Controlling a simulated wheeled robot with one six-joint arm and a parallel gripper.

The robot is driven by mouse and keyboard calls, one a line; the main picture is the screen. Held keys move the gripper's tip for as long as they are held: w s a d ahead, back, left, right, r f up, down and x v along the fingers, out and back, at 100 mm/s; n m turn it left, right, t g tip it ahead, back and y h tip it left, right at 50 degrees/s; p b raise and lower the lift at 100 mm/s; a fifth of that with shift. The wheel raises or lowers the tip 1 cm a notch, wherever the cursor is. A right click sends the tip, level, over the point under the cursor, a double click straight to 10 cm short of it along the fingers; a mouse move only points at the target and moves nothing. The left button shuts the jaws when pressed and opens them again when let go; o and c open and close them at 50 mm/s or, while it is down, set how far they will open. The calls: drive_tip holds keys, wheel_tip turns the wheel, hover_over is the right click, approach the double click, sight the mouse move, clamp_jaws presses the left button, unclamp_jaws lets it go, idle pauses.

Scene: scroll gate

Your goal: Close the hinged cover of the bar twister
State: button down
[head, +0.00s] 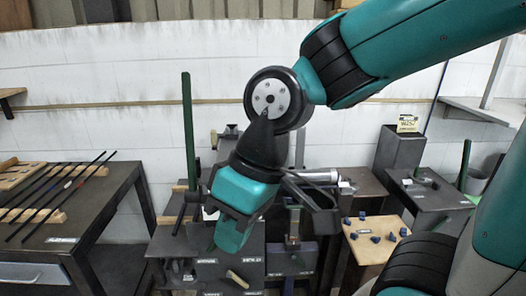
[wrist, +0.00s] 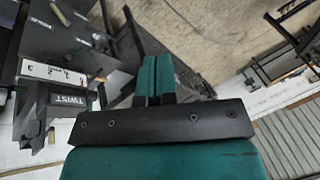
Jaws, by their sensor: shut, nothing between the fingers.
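The bar twister is the dark machine in the middle of the head view, with labelled dark front panels (head: 290,260) and a silver cylinder (head: 320,176) on top. My arm and gripper cover much of it. I cannot tell its hinged cover apart from its other parts, nor how far open it stands. In the wrist view a dark block marked TWIST (wrist: 68,100) is at left, apart from my fingers. My gripper (head: 229,236) points down in front of the machine in the head view. Its teal fingers are together and empty in the wrist view (wrist: 156,78).
A tall green post (head: 188,130) rises at the machine's left. A dark table (head: 110,200) with several rods stands at left. A wooden board (head: 372,248) with small blue pieces and a dark cabinet (head: 440,196) are at right. A pale wall is behind.

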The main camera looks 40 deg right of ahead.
drive_tip(key=w+d+m+t, duration=0.3)
drive_tip(key=w+d+m, duration=0.3)
drive_tip(key=w+d, duration=0.6)
drive_tip(key=w+d+m+t+h, duration=0.1)
drive_tip(key=w+d+m+t, duration=0.15)
drive_tip(key=d, duration=0.55)
drive_tip(key=w+d+m+t+h, duration=0.1)
drive_tip(key=w+d+m, duration=0.15)
drive_tip(key=d, duration=0.55)
drive_tip(key=w+a+f+p, duration=0.4)
drive_tip(key=w+a+f, duration=0.1)
drive_tip(key=w+f, duration=0.1)
drive_tip(key=shift+w+f, duration=0.4)
drive_tip(key=shift+w, duration=0.45)
drive_tip(key=shift+a+r+h, duration=0.1)
drive_tip(key=shift+h, duration=0.2)
